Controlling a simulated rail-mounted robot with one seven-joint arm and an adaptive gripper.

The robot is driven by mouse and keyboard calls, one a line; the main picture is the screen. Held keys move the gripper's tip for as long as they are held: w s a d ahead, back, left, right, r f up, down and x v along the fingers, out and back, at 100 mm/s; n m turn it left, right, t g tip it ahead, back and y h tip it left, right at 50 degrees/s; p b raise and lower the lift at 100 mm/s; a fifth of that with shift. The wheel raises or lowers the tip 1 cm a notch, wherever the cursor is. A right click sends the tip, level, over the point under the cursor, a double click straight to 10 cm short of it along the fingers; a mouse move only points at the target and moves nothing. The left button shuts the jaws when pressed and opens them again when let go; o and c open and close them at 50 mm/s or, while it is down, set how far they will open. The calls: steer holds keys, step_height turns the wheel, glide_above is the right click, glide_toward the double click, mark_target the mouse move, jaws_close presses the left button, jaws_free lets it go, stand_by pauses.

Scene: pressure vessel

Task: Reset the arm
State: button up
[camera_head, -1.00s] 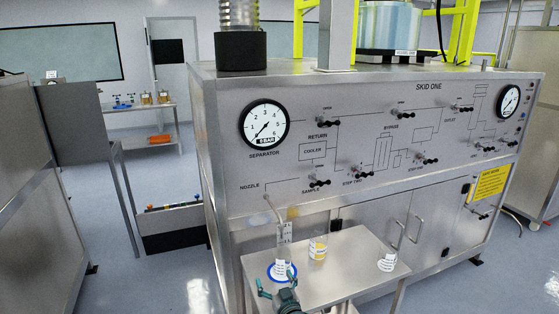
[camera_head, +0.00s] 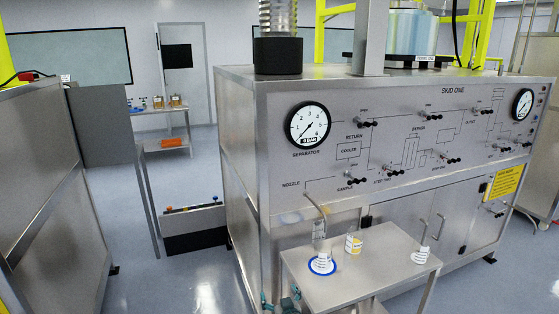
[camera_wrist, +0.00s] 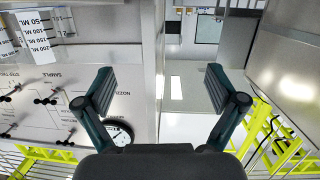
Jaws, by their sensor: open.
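My gripper (camera_wrist: 158,90) is open and empty in the wrist view, its two dark fingers spread wide. In the head view, my gripper (camera_head: 280,302) is low at the bottom edge, left of the small steel table and in front of the skid's lower left corner; only its teal fingertips show. Between the fingers in the wrist view are the edge of the skid and the floor beyond, with nothing held.
The steel skid (camera_head: 290,170) fills the middle, with a gauge (camera_head: 307,124) and several black valve handles. Open floor (camera_head: 180,275) lies left.

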steer(key=s+d+f+g+h, duration=0.25)
steer(key=s+f, duration=0.25)
steer(key=f, duration=0.3)
steer(key=s+d+f+m+g+h, duration=0.1)
steer(key=s+d+f+g, duration=0.35)
steer(key=f, duration=0.25)
steer(key=s+d+f+g+h, duration=0.1)
steer(key=s+d+f+g, duration=0.15)
steer(key=s+f, duration=0.4)
steer(key=s+d+f+m+g, duration=0.1)
steer(key=s+f+g, duration=0.3)
steer(key=s, duration=0.6)
steer(key=s+d+f+m+g, duration=0.1)
steer(key=s+d+f+g, duration=0.3)
steer(key=s, duration=0.7)
steer(key=s+d+f+g, duration=0.2)
steer(key=s+f+g, duration=0.2)
steer(key=s, duration=0.6)
steer(key=shift+s+d+f+m, duration=0.25)
steer(key=shift+f+m, duration=0.15)
steer(key=shift+f, duration=0.45)
